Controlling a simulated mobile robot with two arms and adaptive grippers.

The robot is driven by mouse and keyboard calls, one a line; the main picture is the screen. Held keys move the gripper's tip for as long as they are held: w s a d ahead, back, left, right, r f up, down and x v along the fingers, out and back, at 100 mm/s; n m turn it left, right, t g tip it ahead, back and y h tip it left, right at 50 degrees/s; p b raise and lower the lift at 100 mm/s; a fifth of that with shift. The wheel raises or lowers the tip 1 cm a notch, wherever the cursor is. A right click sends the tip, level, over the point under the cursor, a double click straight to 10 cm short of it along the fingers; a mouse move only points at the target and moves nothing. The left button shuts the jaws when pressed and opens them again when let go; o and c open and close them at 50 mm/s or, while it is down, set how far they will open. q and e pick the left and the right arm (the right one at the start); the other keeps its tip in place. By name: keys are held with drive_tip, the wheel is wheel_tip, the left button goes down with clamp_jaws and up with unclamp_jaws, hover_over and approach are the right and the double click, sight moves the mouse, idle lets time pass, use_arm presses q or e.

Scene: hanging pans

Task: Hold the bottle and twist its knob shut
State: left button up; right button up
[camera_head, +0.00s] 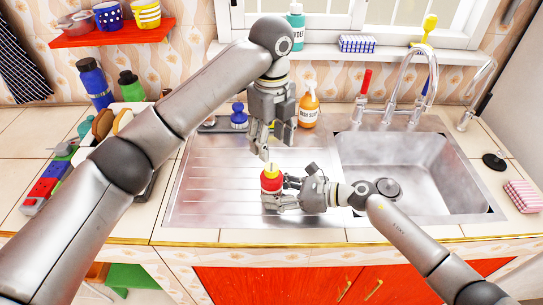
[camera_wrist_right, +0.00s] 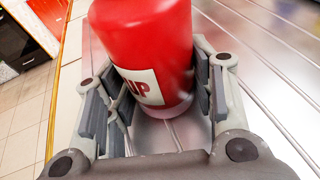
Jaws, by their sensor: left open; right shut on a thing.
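The bottle (camera_head: 271,183) is red with a yellow top and stands on the steel draining board. In the right wrist view the bottle (camera_wrist_right: 150,50) fills the upper middle, with a white label reading "UP". My right gripper (camera_head: 280,192) is shut on the bottle from the right side, its fingers on both sides of the red body. The knob (camera_head: 271,169) is the yellow top with a small red tip, uncovered. My left gripper (camera_head: 261,148) is open and empty, pointing down just above and slightly left of the knob, apart from it.
The sink basin (camera_head: 405,170) lies to the right, with the tap (camera_head: 405,80) behind it. An orange soap bottle (camera_head: 308,108) and a blue brush (camera_head: 239,116) stand behind the draining board. A utensil tray (camera_head: 45,185) is at the left. The draining board's left part is clear.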

use_arm(q)
drive_tip(key=shift+r, duration=2.05)
use_arm(e)
drive_tip(key=o, duration=1.1)
